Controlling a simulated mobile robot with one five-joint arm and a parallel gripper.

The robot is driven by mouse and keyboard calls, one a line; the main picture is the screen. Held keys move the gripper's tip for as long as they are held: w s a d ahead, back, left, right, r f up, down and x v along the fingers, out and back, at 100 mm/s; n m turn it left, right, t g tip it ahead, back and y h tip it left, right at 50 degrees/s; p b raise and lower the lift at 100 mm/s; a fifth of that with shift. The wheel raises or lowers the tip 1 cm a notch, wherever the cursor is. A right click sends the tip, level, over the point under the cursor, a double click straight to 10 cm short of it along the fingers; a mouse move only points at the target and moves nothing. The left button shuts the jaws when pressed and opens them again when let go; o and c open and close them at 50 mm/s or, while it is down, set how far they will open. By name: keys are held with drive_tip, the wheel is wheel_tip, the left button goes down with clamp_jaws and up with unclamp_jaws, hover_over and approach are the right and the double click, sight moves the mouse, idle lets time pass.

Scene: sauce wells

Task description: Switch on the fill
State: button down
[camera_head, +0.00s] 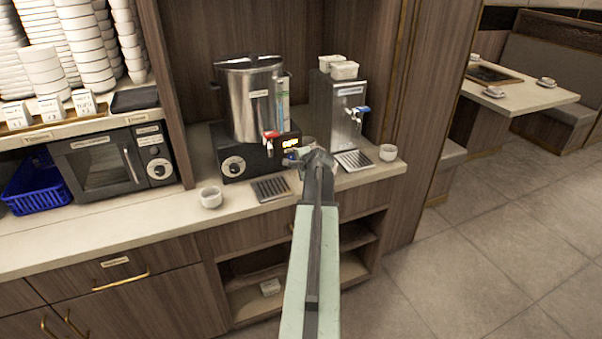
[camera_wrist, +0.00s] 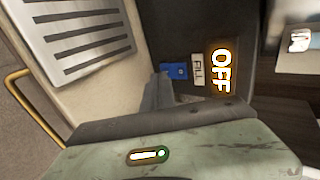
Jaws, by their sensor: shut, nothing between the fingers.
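The steel urn (camera_head: 252,98) stands on a black base (camera_head: 235,155) on the counter, with a dial and a red-handled tap. In the wrist view, a small blue switch (camera_wrist: 175,70) is beside a white FILL label (camera_wrist: 198,70) and a lit display reading OFF (camera_wrist: 221,70). The lit display also shows in the head view (camera_head: 290,142). My gripper (camera_head: 292,158) is shut and empty at the right front of the base. In the wrist view, its fingertips (camera_wrist: 160,86) are just below the blue switch. I cannot tell whether they touch it.
A drip grille (camera_wrist: 85,38) is at the wrist view's upper left. A second steel dispenser (camera_head: 338,110) with a blue-handled tap stands to the right, with a drip tray (camera_head: 354,160). White cups stand at the left (camera_head: 211,197) and right (camera_head: 388,152). A microwave (camera_head: 100,165) is at left.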

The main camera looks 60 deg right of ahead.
drive_tip(key=shift+w+d, duration=0.5)
drive_tip(key=shift+w, duration=0.15)
drive_tip(key=shift+w+d+f+b, duration=0.1)
drive_tip(key=shift+w+f+b, duration=0.1)
drive_tip(key=shift+f+b, duration=0.3)
drive_tip(key=shift+s+r, duration=0.1)
drive_tip(key=shift+r, duration=0.1)
